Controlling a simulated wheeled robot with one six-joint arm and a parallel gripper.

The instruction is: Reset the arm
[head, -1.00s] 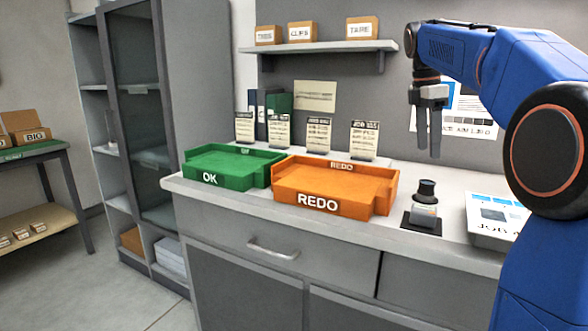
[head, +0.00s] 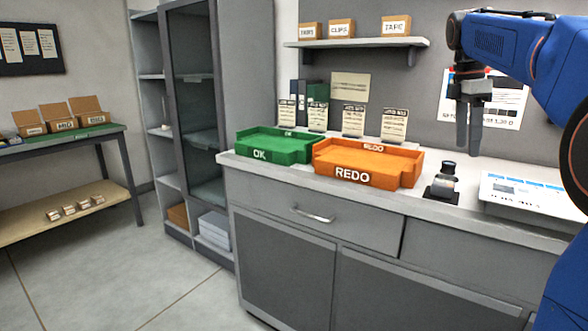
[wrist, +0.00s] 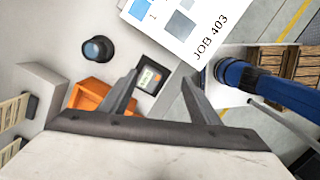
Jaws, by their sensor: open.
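My gripper (head: 469,150) hangs from the blue arm at the right of the head view, fingers pointing down, above counter height. It is open, with nothing between the fingers; in the wrist view its two fingers (wrist: 160,78) stand apart. An ink unit with a black top (head: 447,172) stands on a dark pad on the counter (head: 500,215), apart from the gripper. The orange REDO tray (head: 355,172) and the green OK tray (head: 262,152) sit to its left and look empty.
A white job sheet (head: 530,192) lies right of the ink unit; its JOB 403 print shows in the wrist view (wrist: 205,35). A wall shelf (head: 357,43) holds several boxes. A cabinet (head: 195,110) and side table (head: 75,138) stand left. The floor between is clear.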

